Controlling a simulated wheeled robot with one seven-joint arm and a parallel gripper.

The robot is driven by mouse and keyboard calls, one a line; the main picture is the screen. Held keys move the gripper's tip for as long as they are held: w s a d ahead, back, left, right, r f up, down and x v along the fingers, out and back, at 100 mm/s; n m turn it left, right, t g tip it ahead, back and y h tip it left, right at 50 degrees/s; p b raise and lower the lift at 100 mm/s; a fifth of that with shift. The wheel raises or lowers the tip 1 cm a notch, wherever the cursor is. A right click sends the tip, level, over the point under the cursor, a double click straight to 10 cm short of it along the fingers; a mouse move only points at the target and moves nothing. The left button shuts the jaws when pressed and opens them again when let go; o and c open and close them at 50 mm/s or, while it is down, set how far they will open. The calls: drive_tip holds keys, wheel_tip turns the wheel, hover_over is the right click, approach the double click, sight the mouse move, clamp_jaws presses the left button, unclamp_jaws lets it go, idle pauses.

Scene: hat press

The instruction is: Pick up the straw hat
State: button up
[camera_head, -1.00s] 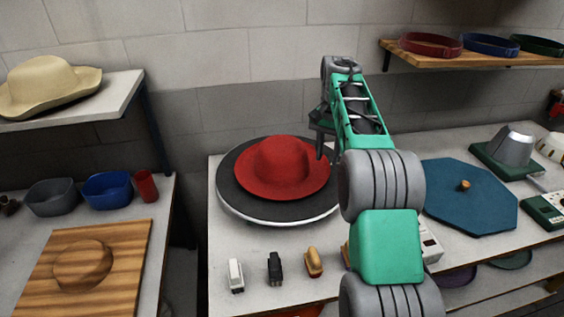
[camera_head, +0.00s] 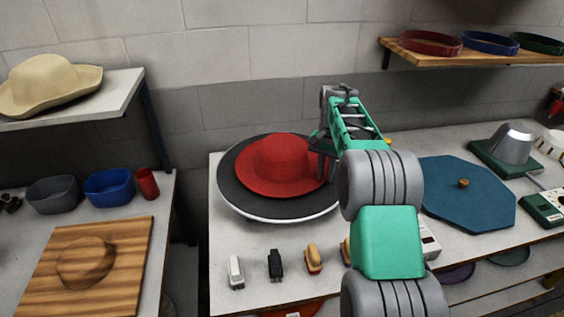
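The straw hat (camera_head: 48,84) is pale tan with a wide wavy brim. It rests on the white shelf (camera_head: 75,108) at the upper left. My gripper (camera_head: 322,165) is far to its right, beside the right brim of a red hat (camera_head: 280,164). The arm partly hides the fingers, so I cannot tell how wide they are apart or whether they touch the red brim. The red hat sits on a dark round disc (camera_head: 242,199) with a pale rim.
Below the shelf are a grey bowl (camera_head: 52,195), a blue bowl (camera_head: 108,187), a red cup (camera_head: 147,183) and a wooden block board (camera_head: 120,262). Several brushes, including a white one (camera_head: 236,271), line the middle table's front. A blue octagonal board (camera_head: 470,205) lies right of my arm.

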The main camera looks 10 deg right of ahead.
clamp_jaws()
drive_tip(key=shift+r, duration=0.15)
wheel_tip(320, 180, up, 10)
drive_tip(key=shift+b, duration=0.3)
drive_tip(key=shift+c, duration=1.2)
unclamp_jaws()
clamp_jaws()
